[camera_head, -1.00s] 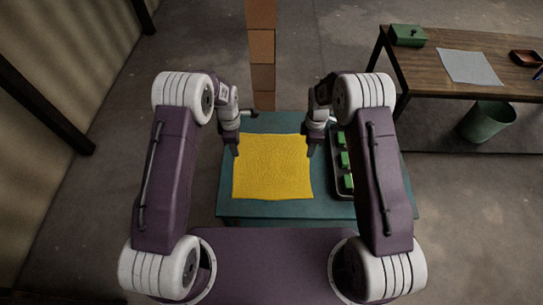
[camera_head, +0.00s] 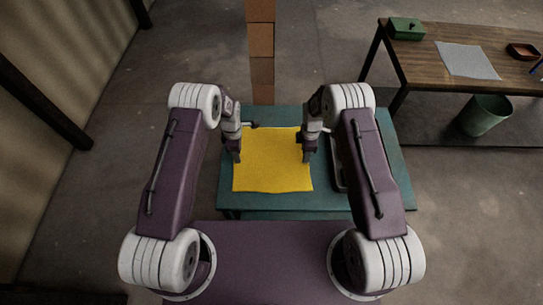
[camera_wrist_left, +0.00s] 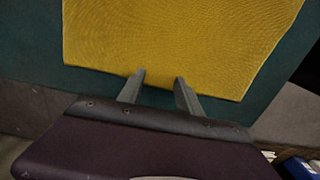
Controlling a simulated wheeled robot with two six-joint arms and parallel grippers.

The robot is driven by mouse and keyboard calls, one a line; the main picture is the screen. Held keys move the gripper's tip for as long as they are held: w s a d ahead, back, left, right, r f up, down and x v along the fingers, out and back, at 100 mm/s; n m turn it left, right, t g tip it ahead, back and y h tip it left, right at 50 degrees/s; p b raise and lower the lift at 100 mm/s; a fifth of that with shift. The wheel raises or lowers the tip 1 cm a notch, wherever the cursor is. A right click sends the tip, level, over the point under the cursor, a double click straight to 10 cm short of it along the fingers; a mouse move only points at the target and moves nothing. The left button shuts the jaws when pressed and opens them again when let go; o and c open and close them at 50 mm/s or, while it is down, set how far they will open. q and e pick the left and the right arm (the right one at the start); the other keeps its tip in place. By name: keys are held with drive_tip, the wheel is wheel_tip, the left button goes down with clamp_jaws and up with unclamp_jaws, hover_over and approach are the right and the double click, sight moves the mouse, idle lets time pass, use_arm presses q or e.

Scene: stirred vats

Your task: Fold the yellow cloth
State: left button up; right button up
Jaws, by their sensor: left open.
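The yellow cloth (camera_head: 272,165) lies spread flat on the teal table (camera_head: 330,197) in the head view. It also fills the upper part of the left wrist view (camera_wrist_left: 180,40). My left gripper (camera_head: 237,158) is over the cloth's left edge. In the left wrist view its two fingers (camera_wrist_left: 160,83) are apart with nothing held between them, and their tips overlap the cloth's near edge. My right gripper (camera_head: 306,157) points down at the cloth's right edge; its finger gap is too small to make out.
A dark tray (camera_head: 337,172) stands right of the cloth, mostly hidden by my right arm. A wooden table (camera_head: 425,65) at the upper right bears a green box (camera_head: 406,29), a pale sheet (camera_head: 467,61) and a small red-brown tray (camera_head: 523,51). A green bin (camera_head: 484,115) stands below it.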

use_arm(q)
drive_tip(key=shift+f, duration=0.15)
use_arm(e)
drive_tip(key=shift+f, duration=0.15)
use_arm(q)
drive_tip(key=c, duration=0.4)
use_arm(e)
drive_tip(key=c, duration=0.4)
use_arm(q)
clamp_jaws()
use_arm(e)
clamp_jaws()
